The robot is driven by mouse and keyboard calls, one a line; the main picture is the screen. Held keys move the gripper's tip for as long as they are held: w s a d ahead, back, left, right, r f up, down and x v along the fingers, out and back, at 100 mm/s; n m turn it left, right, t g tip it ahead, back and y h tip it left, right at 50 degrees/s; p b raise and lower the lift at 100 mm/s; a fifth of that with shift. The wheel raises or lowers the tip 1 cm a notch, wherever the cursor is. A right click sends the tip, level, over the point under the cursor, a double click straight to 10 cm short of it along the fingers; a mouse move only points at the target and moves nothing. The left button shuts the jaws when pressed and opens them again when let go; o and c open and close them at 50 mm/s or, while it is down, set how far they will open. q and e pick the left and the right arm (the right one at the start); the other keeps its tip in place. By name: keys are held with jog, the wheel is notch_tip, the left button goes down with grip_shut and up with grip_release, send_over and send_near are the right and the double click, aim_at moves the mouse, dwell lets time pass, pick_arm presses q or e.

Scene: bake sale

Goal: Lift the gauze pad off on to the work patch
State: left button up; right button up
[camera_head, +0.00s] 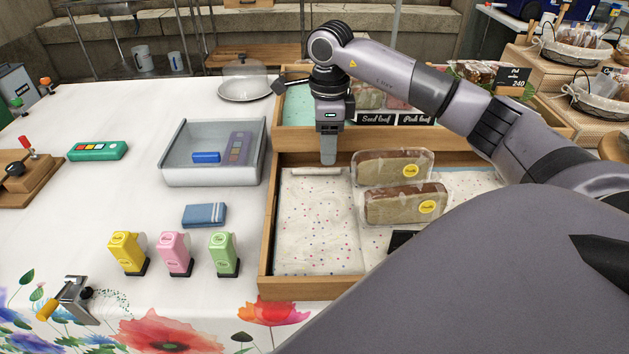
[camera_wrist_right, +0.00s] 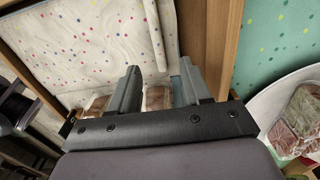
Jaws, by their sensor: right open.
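My right gripper (camera_head: 328,158) points down over the back of the front wooden crate, close to its back wall. In the right wrist view its two fingers (camera_wrist_right: 158,82) are apart, with nothing clearly held between them. Below it a pale flat strip (camera_head: 316,171) lies along the dotted liner (camera_head: 310,225); a pale strip (camera_wrist_right: 154,35) also shows in the wrist view. I cannot tell whether this is the gauze pad or a liner fold. No work patch is clearly marked. My left gripper is not in view.
Two wrapped loaves (camera_head: 405,205) stand in the front crate (camera_head: 266,240), right of the bare liner. A grey tray (camera_head: 170,178) holds a blue block. Yellow, pink and green dispensers (camera_head: 176,255) stand near the front.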

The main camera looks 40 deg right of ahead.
aim_at(329, 168)
jog(key=f, duration=0.4)
jog(key=shift+s+d, duration=0.2)
jog(key=shift+s, duration=0.05)
jog(key=shift+f, duration=0.5)
grip_shut()
jog(key=shift+w+r, duration=0.1)
jog(key=shift+r, duration=0.1)
